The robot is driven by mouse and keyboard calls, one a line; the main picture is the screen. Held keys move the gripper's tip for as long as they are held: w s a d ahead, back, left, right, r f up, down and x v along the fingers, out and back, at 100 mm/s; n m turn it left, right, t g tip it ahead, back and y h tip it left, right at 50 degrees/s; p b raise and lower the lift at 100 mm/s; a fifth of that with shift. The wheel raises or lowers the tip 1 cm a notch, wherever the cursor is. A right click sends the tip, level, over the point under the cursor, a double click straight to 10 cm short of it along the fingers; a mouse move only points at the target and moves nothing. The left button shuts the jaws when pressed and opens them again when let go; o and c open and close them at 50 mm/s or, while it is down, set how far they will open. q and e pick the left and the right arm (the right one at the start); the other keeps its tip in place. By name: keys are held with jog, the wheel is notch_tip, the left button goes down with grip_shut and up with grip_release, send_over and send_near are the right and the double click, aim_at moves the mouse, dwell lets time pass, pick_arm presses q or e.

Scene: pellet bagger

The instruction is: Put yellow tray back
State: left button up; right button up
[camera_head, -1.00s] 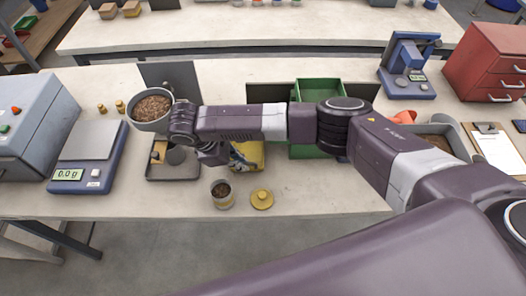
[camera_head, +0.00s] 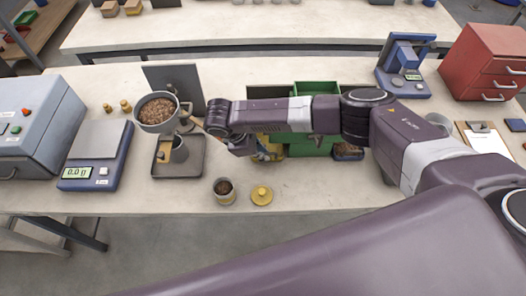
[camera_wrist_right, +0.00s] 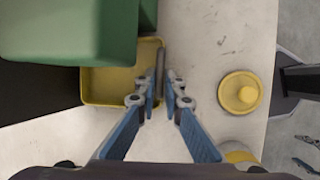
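The yellow tray (camera_head: 272,151) is partly hidden behind my right arm in the head view, in front of the green bin (camera_head: 318,89). In the right wrist view, the shallow yellow tray (camera_wrist_right: 110,88) lies partly under the overhanging green bin (camera_wrist_right: 70,30). My right gripper (camera_head: 246,148) is beside the tray's near side. In the wrist view its blue-grey fingers (camera_wrist_right: 163,85) straddle the tray's side wall and appear shut on it. Whether the tray rests on the table is hard to tell. My left gripper is not in view.
A small pellet can (camera_head: 224,190) and a yellow lid (camera_head: 262,194) stand near the front edge. A pot of pellets (camera_head: 158,110) is above a dark tray (camera_head: 190,170) to the left. A scale (camera_head: 97,155) is further left. The front right tabletop is clear.

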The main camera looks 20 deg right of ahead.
jog(key=o, duration=0.3)
jog(key=shift+f+b, duration=0.3)
jog(key=shift+b, duration=0.5)
jog(key=b+v, duration=0.2)
jog(key=v, duration=0.6)
jog(key=shift+d, duration=0.25)
jog(key=shift+a, duration=0.1)
